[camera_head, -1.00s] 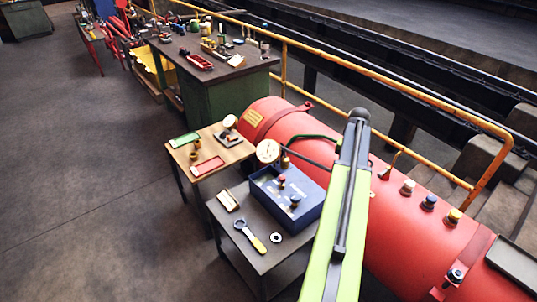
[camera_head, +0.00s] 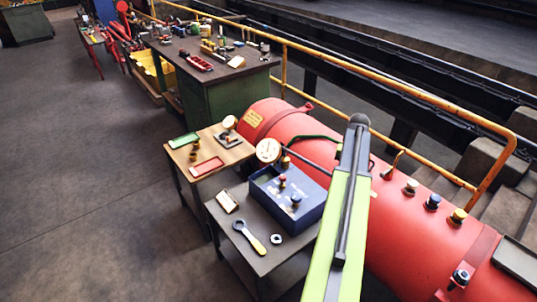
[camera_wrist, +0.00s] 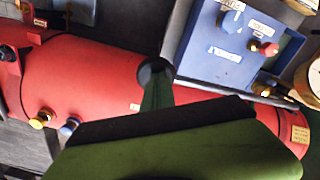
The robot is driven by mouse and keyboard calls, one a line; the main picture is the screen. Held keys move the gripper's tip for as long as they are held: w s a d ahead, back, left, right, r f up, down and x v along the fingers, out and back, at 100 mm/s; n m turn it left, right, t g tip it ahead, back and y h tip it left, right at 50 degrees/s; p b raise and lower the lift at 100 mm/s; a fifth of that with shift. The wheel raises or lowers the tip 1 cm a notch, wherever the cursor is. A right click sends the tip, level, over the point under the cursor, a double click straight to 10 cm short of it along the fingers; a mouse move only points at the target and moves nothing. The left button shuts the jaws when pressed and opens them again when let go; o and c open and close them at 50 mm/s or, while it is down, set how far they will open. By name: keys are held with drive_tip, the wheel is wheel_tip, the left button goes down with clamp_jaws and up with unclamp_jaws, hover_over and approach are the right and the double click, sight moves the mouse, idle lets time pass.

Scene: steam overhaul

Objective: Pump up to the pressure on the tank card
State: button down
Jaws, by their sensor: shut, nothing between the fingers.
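A blue control box (camera_head: 312,212) with a red knob (camera_head: 282,181) and a blue knob (camera_head: 296,202) sits on a small dark table. A round white gauge (camera_head: 268,150) stands behind it; its reading is too small to tell. A large red tank (camera_head: 390,235) lies alongside, with a yellowish card (camera_head: 253,118) on its far end, not legible. In the wrist view the box (camera_wrist: 200,62), red knob (camera_wrist: 270,48) and gauge (camera_wrist: 313,78) are at upper right. My gripper (camera_wrist: 155,72) is shut and empty, over the tank beside the box, touching neither knob.
A wooden-topped table (camera_head: 224,156) holds green and red trays. Capped fittings (camera_head: 432,202) stand on the tank. A yellow railing (camera_head: 400,80) runs behind. Floor at left is clear.

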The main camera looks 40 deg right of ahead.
drive_tip(key=shift+d+f+b, duration=0.15)
drive_tip(key=shift+f+b, duration=1.2)
drive_tip(key=shift+f, duration=0.2)
drive_tip(key=r+p, duration=0.5)
drive_tip(key=p, duration=0.1)
drive_tip(key=r+p, duration=0.3)
drive_tip(key=shift+w+d+r, duration=0.1)
drive_tip(key=shift+w+r, duration=0.15)
drive_tip(key=shift+r, duration=0.1)
drive_tip(key=shift+f+b, duration=0.35)
wheel_tip(320, 180, up, 5)
drive_tip(key=p, duration=0.5)
